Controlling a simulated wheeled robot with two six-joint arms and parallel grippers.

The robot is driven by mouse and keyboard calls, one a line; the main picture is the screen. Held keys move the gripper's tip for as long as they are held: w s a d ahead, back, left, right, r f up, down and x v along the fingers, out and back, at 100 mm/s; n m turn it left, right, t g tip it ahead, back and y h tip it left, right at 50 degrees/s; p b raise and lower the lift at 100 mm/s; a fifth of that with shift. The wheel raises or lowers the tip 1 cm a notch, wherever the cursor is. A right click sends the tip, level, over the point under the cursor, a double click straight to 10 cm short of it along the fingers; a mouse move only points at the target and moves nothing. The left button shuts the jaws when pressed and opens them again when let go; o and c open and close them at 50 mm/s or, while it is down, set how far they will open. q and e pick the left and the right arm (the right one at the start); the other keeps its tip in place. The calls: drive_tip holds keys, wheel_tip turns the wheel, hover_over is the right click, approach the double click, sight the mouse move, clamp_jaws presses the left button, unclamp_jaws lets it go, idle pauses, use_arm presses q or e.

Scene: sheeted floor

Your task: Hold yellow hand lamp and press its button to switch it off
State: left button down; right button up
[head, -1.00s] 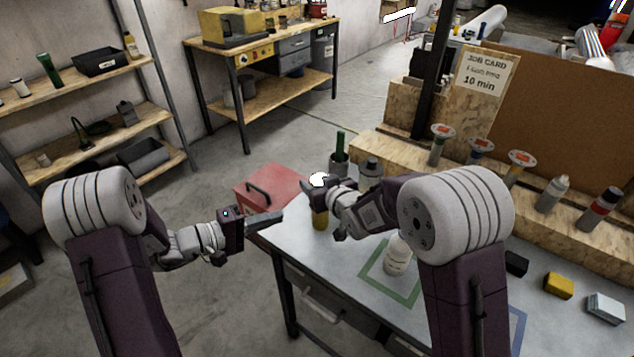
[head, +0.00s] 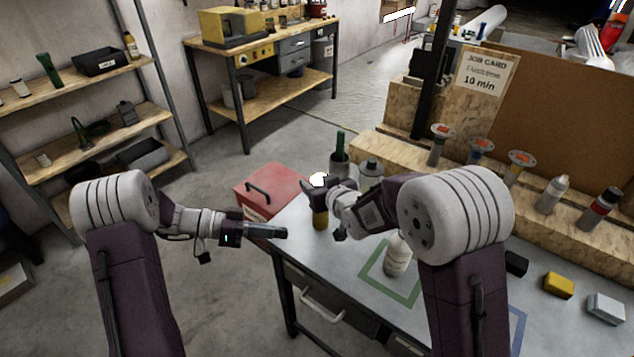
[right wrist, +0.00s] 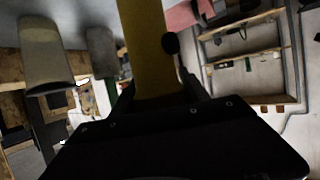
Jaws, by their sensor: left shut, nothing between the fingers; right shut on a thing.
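The yellow hand lamp (head: 320,219) is upright over the far left corner of the grey table, with a bright white glowing top (head: 319,180). My right gripper (head: 325,198) is shut on its body and hides the middle of it. In the right wrist view the yellow body (right wrist: 146,45) runs up from between the fingers, and a dark round knob (right wrist: 170,43), perhaps the button, sticks out on its right side. My left gripper (head: 283,233) is shut and empty, left of the lamp and apart from it, pointing right towards it.
A red toolbox (head: 270,188) stands behind the left gripper. A dark pot with a green bottle (head: 340,146) and a lidded grey canister (head: 371,168) stand behind the right gripper. A white bottle (head: 398,256) stands in a green outline on the table (head: 330,259).

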use_arm(q)
drive_tip(key=w+d, duration=0.5)
drive_tip(key=w, duration=0.1)
drive_tip(key=shift+w+d, duration=0.25)
drive_tip(key=shift+w, duration=0.1)
idle(1.7)
drive_tip(key=shift+w+d, duration=0.3)
drive_tip(key=shift+w, duration=0.1)
idle(0.5)
drive_tip(key=s+a, duration=0.4)
drive_tip(key=s, duration=0.1)
drive_tip(key=shift+s+a, duration=0.2)
drive_tip(key=shift+s, duration=0.05)
idle(0.4)
